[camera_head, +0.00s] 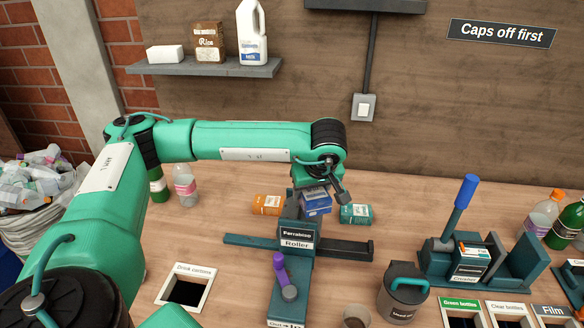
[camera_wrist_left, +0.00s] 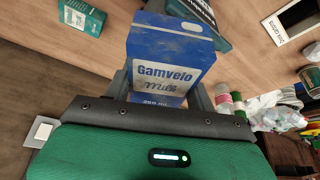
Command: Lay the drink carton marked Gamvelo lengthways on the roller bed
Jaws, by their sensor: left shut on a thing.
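The blue Gamvelo milk carton (camera_wrist_left: 170,62) fills the middle of the left wrist view, between the fingers of my left gripper (camera_wrist_left: 162,92). My left gripper is shut on it. In the head view the carton (camera_head: 317,205) shows under my left gripper (camera_head: 326,192), behind the roller's post and partly hidden. I cannot tell whether it touches the table. My right gripper is out of view.
An orange carton (camera_head: 267,204) and a teal carton (camera_head: 356,214) lie on either side of the blue one. The crusher (camera_head: 470,255) with its blue lever stands right. A drink-cartons slot (camera_head: 186,290) is left.

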